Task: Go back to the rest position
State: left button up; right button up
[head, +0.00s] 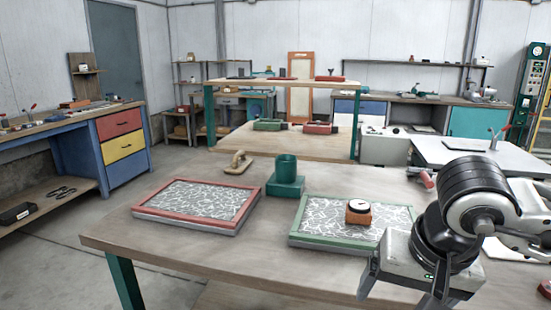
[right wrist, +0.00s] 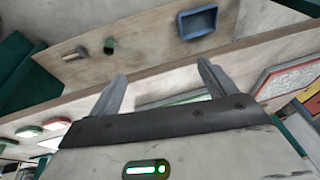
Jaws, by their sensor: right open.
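My right arm comes in at the lower right of the head view, over the right part of the near table (head: 190,255). Its gripper (head: 400,297) points down at the bottom edge, where the fingertips are partly cut off. In the right wrist view the two fingers of this gripper (right wrist: 162,68) stand wide apart with nothing between them. A green-framed panel (head: 310,240) with a fibre pattern lies on the table left of the gripper. My left gripper is not in view.
A red-framed panel (head: 190,221), a green cup on a base (head: 286,178) and a wooden-handled tool (head: 239,162) are on the near table. A white-topped table (head: 450,155) stands behind my right arm. The table's front left is clear.

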jog(key=s+a+f+m+g+y, duration=0.25)
jog(key=s+a+g+y, duration=0.2)
jog(key=a, duration=0.55)
jog(key=s+a+r+m+g+y, duration=0.3)
jog(key=s+a+r+m+y, duration=0.35)
jog(key=a+m+y, duration=0.55)
jog(key=w+d+r+m+t+y, duration=0.1)
jog(key=w+d+m+t+y, duration=0.15)
jog(key=m+t, duration=0.35)
jog(key=w+d+m+t+y, duration=0.1)
jog(key=w+m+t+y, duration=0.3)
jog(key=m, duration=0.5)
jog(key=w+d+f+m+t+h, duration=0.35)
jog(key=m+t+h, duration=0.2)
jog(key=m, duration=0.45)
jog(key=w+d+f+m+t+h, duration=0.25)
jog(key=f+m+t+h, duration=0.3)
jog(key=m, duration=0.35)
jog(key=s+d+f+m+g+h, duration=0.2)
jog(key=s+d+f+m+h, duration=0.1)
jog(key=f+m, duration=0.3)
jog(key=s+d+f+m+g+h, duration=0.2)
jog(key=s+d+f+m+h, duration=0.1)
jog(key=f, duration=0.7)
jog(key=s+d+f+m+g+h, duration=0.2)
jog(key=s+f+m, duration=0.3)
jog(key=f+m, duration=0.3)
jog(key=shift+d+f+m+h, duration=0.3)
jog(key=shift+d+m+h, duration=0.05)
jog(key=shift+d+h, duration=0.45)
